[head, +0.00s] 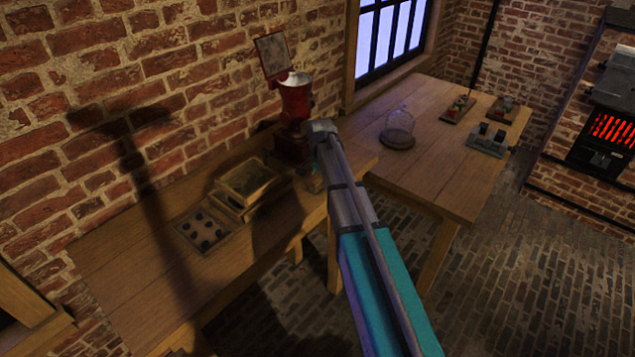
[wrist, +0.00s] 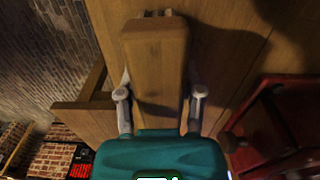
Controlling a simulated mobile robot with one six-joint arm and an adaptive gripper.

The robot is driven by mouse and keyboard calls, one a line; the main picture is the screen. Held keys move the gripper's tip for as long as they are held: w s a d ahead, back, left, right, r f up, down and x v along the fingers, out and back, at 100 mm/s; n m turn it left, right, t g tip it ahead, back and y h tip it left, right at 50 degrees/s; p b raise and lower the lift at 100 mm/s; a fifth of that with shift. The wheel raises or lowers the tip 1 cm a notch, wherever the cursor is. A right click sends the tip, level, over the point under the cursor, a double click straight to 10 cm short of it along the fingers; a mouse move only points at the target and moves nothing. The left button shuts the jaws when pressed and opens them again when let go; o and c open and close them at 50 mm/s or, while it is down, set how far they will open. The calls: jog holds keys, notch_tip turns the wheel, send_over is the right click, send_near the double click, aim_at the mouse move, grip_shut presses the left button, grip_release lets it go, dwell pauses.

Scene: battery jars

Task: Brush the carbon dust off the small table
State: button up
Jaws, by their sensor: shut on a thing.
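My gripper (wrist: 160,98) is shut on a wooden brush (wrist: 155,55), a pale brown block with some bristle tips just visible at its far end. The brush is over a wooden tabletop (wrist: 225,60); I cannot tell whether it touches. In the head view my arm hides most of the gripper and brush, near the red grinder. Two wooden tables show there: a left one (head: 125,265) along the brick wall and a right one (head: 440,150) by the window. I cannot tell which is the small table. No carbon dust can be made out clearly; dark areas look like shadows.
The red grinder (head: 295,105) stands close behind my gripper; its base is at right in the wrist view (wrist: 275,120). A wooden box (head: 247,185) and a tray with dark pieces (head: 203,230) lie left. A glass dome (head: 398,125) and small trays (head: 487,140) stand right.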

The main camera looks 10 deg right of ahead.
jog(key=shift+w+d, duration=0.4)
jog(key=shift+d, duration=0.15)
jog(key=shift+w+d, duration=0.1)
jog(key=shift+d, duration=0.05)
jog(key=shift+w+d, duration=1)
jog(key=shift+d, duration=0.25)
jog(key=shift+w+d, duration=0.1)
jog(key=shift+w+d, duration=0.45)
jog(key=shift+d, duration=0.2)
jog(key=shift+w+d, duration=0.45)
jog(key=shift+d, duration=0.15)
jog(key=shift+w+a, duration=0.25)
jog(key=shift+w, duration=0.2)
